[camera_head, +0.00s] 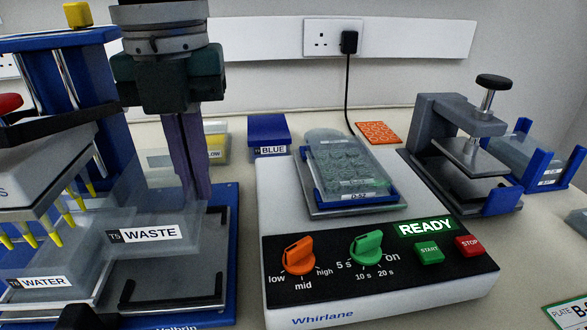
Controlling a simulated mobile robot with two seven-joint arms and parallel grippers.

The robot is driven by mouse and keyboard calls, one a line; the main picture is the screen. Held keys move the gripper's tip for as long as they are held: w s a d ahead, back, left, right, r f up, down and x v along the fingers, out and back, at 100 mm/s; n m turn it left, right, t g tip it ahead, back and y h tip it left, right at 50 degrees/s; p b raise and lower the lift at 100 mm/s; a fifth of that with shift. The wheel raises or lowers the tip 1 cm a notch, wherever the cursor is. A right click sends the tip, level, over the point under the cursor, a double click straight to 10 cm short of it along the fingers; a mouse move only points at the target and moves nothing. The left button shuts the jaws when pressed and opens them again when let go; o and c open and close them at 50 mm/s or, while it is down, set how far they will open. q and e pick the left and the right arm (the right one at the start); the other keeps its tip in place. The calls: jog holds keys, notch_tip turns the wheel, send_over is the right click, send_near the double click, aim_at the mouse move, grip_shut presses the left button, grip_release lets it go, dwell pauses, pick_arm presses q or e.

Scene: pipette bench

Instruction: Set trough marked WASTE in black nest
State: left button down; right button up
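The clear trough marked WASTE (150,234) is at the left in the head view, above the back part of the black nest (172,293). The nest is a dark plate with black corner rails on a blue base. My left gripper (190,190) comes down from above. Its purple-grey fingers are close together at the trough's far right side, seemingly shut on its wall. The trough looks level and apart from the nest floor, though its lower edge is hard to see through the clear plastic. My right gripper is not in view.
A trough marked WATER (38,282) stands left of the nest, under a pipette head with yellow tips (57,238). The white shaker (380,250) with its loaded plate is close on the right. A BLUE box (268,135) and a grey press (455,150) stand behind.

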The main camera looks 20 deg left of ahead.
pick_arm(q)
jog(key=shift+f+b, duration=0.35)
jog(key=shift+f, duration=2.75)
jog(key=shift+f, duration=0.1)
jog(key=shift+f, duration=0.15)
jog(key=c, duration=1.1)
grip_release()
notch_tip(320, 180, up, 13)
jog(key=shift+f+p, duration=0.2)
jog(key=shift+p, duration=0.5)
